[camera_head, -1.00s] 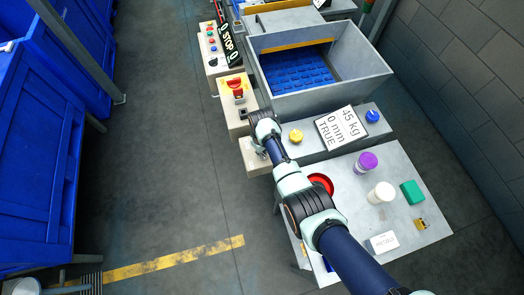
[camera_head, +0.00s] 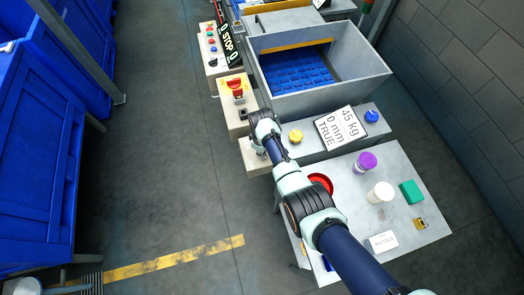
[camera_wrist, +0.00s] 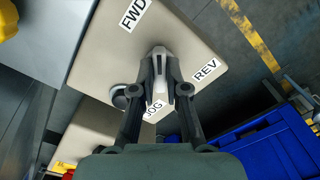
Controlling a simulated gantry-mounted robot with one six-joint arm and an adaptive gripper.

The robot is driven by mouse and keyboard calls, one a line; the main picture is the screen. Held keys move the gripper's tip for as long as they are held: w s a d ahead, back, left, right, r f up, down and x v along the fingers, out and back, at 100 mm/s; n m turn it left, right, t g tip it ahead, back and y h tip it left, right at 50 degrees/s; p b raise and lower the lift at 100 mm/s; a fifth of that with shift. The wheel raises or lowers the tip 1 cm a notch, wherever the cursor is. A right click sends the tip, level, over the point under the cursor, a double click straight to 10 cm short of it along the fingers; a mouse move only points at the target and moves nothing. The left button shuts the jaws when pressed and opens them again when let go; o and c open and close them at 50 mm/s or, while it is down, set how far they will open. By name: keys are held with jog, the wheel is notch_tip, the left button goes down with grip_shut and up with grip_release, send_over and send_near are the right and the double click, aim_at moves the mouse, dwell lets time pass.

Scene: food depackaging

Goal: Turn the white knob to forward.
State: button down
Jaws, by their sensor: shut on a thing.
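The white knob (camera_wrist: 160,84) sits on the beige box face (camera_wrist: 110,60) in the wrist view. My gripper (camera_wrist: 162,90) is shut on it, with one dark finger on each side. Around it are the labels FWD (camera_wrist: 132,14) toward the upper left, REV (camera_wrist: 206,69) to the right, and JOG (camera_wrist: 154,108), partly hidden by my fingers. I cannot tell surely which label the knob points at. In the head view the gripper end (camera_head: 259,155) is at the beige box left of the yellow knob (camera_head: 296,136); the white knob is hidden there.
A red emergency stop (camera_head: 237,86) is on a box just behind my arm. A display panel (camera_head: 341,128) and blue knob (camera_head: 372,116) stand to the right. The metal table (camera_head: 400,240) bears a purple-lidded jar (camera_head: 366,162), white jar (camera_head: 381,192) and green block (camera_head: 411,193).

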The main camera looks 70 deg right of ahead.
jog(key=c, duration=1.2)
grip_release()
notch_tip(320, 180, up, 12)
jog(key=shift+r, duration=0.1)
jog(key=shift+w, duration=0.1)
